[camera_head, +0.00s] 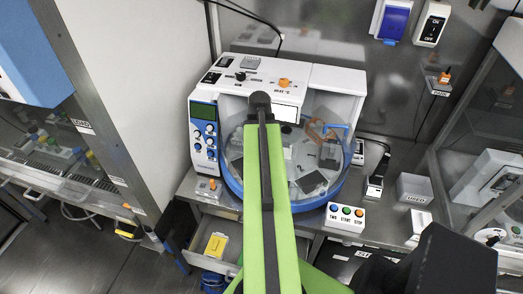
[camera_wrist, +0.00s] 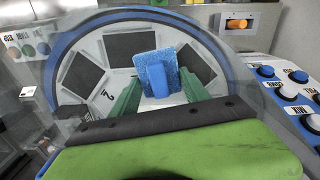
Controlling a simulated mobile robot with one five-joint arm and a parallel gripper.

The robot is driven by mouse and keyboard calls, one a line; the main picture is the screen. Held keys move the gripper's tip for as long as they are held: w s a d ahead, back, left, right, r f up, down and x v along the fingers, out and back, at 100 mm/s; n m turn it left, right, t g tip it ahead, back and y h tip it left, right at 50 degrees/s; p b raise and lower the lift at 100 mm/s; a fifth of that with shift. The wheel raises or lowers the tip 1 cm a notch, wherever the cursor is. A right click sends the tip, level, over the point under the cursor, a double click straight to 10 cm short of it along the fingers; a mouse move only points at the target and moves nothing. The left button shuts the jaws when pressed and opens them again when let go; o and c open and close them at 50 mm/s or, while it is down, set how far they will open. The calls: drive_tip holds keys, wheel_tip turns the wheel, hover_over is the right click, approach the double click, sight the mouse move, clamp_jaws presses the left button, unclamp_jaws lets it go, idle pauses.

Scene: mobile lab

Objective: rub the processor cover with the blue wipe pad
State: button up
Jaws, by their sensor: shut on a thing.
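My gripper (camera_wrist: 158,90) has green fingers on either side of the handle of the blue wipe pad (camera_wrist: 155,64) and is shut on it. The pad's flat blue face shows beyond the fingertips in the wrist view. The processor cover (camera_head: 338,108) is a clear shell over the round blue-rimmed tray of the white machine. The pad appears in front of the tray's dark panels in the wrist view; I cannot tell whether it touches the cover. In the head view my green arm reaches over the middle of the cover and hides its centre and my gripper.
The blue control panel (camera_head: 205,128) stands left of the cover. A button box (camera_head: 346,217) sits at its front right, and a grey block (camera_head: 414,188) farther right. An open drawer with a yellow item (camera_head: 216,245) lies below. Glass-fronted cabinets flank both sides.

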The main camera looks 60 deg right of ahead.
drive_tip(key=shift+s+a, duration=0.2)
drive_tip(key=shift+a, duration=0.35)
drive_tip(key=shift+d+r, duration=0.1)
drive_tip(key=shift+r, duration=0.05)
wheel_tip(320, 180, up, 6)
drive_tip(key=p, duration=0.6)
wheel_tip(320, 180, up, 3)
drive_tip(key=p, duration=0.3)
